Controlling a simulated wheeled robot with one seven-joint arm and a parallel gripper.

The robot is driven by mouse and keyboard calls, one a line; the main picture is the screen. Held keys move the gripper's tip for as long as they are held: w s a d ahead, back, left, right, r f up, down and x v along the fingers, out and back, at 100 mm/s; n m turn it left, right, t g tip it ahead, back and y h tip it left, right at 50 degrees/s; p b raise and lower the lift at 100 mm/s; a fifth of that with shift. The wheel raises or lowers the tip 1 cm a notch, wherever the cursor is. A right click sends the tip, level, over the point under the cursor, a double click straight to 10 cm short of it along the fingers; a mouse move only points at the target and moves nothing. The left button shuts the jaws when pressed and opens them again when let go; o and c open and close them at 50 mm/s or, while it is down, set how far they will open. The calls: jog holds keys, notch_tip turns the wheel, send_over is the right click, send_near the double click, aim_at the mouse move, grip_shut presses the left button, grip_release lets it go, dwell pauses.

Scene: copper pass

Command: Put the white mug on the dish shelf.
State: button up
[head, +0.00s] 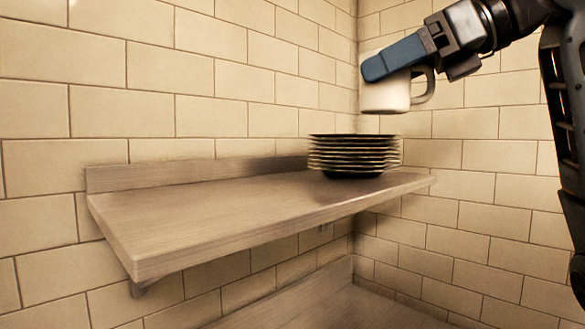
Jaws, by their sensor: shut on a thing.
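The white mug (386,96) is upright in the upper right of the head view, with its handle to the right. My gripper (388,62) is shut on it, reaching in from the right; a blue finger covers part of the mug's upper side. The mug appears above the stack of plates and clear of the shelf surface. The dish shelf (200,218) is a wooden-looking board along the tiled wall. Its left and middle parts are bare.
A stack of several dark plates (354,155) stands at the shelf's right end, below the mug in the picture. A low back edge (140,177) runs along the wall. Another surface (310,303) lies lower down. Tiled walls meet in a corner behind the plates.

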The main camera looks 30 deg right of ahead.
jog(key=w+a+f, duration=0.2)
jog(key=a, duration=0.1)
jog(key=w+a+f+p, duration=0.1)
jog(key=w+a+f, duration=0.1)
jog(key=a, duration=0.1)
jog(key=w+a+f+p, duration=0.1)
jog(key=w+a+f, duration=0.1)
jog(key=a+f, duration=0.1)
jog(key=shift+w+a, duration=0.2)
jog(key=shift+w, duration=0.05)
jog(key=shift+f+p, duration=0.45)
jog(key=shift+f, duration=1.4)
jog(key=shift+f+b, duration=0.25)
jog(key=shift+b, duration=0.05)
jog(key=o, duration=1.2)
jog(key=shift+r, duration=0.1)
